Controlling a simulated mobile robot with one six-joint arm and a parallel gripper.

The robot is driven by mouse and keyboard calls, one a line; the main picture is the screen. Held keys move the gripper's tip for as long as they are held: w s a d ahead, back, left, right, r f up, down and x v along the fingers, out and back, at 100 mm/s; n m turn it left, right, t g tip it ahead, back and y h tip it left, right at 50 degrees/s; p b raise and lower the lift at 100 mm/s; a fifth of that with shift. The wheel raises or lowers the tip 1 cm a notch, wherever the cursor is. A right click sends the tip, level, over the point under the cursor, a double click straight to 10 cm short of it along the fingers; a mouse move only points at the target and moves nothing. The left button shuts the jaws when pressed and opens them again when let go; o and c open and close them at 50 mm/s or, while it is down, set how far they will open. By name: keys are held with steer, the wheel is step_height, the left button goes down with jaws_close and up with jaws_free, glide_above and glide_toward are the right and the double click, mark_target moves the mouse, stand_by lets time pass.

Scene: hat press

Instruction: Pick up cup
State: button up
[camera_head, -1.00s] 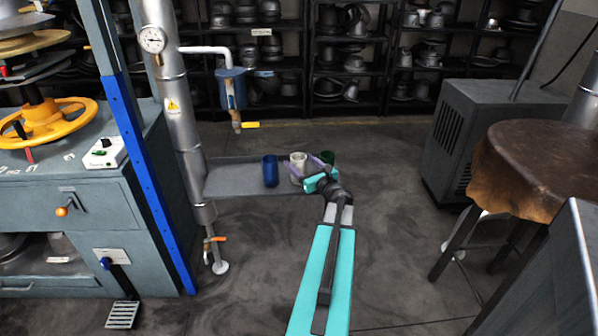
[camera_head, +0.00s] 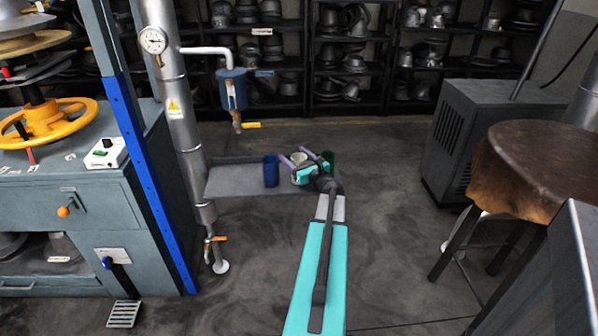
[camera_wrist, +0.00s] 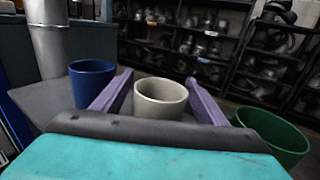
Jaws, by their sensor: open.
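A white cup (camera_wrist: 160,98) stands upright on a grey shelf (camera_head: 232,181), in the middle of a row of cups. A blue cup (camera_head: 270,171) stands to its left and a green cup (camera_wrist: 272,134) to its right. My gripper (camera_wrist: 160,82) is open, its two purple fingers on either side of the white cup, which is not gripped. In the head view, my gripper and wrist partly hide the white cup (camera_head: 299,158) and the green cup (camera_head: 328,158).
A metal pipe (camera_head: 178,110) stands at the shelf's left. Racks of metal hat forms (camera_head: 345,50) stand behind. A round brown table (camera_head: 545,165) is at the right.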

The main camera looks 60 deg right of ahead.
steer(key=shift+w+d, duration=0.15)
steer(key=shift+w, duration=0.15)
stand_by(0.4)
steer(key=c, duration=1.5)
steer(key=shift+r, duration=0.1)
steer(key=shift+s+a+r+p, duration=0.25)
steer(key=shift+s+a+r, duration=0.55)
steer(key=shift+s+a, duration=1.1)
steer(key=shift+s+a+r+p, duration=0.2)
steer(key=shift+s+a+r, duration=0.6)
steer(key=shift+s+a, duration=1.1)
steer(key=shift+s+a+r+p, duration=0.25)
steer(key=shift+s+a+r, duration=0.55)
steer(key=shift+s+a, duration=1.1)
